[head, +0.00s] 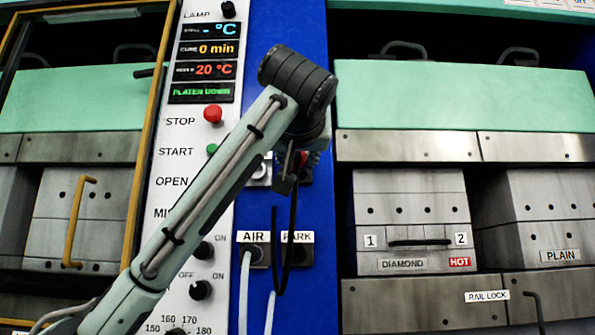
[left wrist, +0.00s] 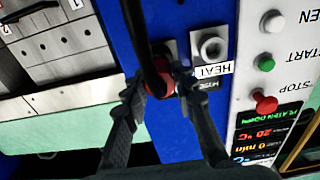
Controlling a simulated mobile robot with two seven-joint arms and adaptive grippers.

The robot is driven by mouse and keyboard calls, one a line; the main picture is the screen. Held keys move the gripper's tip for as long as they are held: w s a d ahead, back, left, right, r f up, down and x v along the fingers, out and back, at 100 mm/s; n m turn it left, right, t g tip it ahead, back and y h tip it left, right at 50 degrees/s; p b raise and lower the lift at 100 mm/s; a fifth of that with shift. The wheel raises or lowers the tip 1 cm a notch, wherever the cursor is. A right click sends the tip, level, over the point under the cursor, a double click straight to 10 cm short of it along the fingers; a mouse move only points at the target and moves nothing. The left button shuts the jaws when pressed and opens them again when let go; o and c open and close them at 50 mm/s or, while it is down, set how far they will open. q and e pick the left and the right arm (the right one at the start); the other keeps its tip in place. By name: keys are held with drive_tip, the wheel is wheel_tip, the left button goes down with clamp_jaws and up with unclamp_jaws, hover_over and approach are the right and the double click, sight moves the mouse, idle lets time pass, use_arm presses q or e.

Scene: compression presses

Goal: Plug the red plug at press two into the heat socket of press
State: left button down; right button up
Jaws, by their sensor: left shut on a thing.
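The red plug (left wrist: 157,86) is between the fingers of my left gripper (left wrist: 157,88), which is shut on it. A black cable trails from the plug. In the head view only a bit of red shows (head: 303,157) beside my left gripper (head: 291,172), in front of the blue panel. The heat socket (left wrist: 211,46), a round pale socket on a grey plate with a HEAT label, is beside the plug in the left wrist view, clear of it. Contact between plug and panel cannot be told. My right gripper is not in view.
The AIR socket (head: 254,254) has a pale hose in it; the PARK socket (head: 299,255) is right of it. The white control panel (head: 222,150) with displays and knobs stands left. A press with a drawer labelled DIAMOND (head: 412,215) and a HOT tag is right.

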use_arm(q)
drive_tip(key=shift+s, duration=0.1)
idle(0.4)
drive_tip(key=s+b, duration=0.2)
drive_tip(key=s, duration=0.2)
idle(0.4)
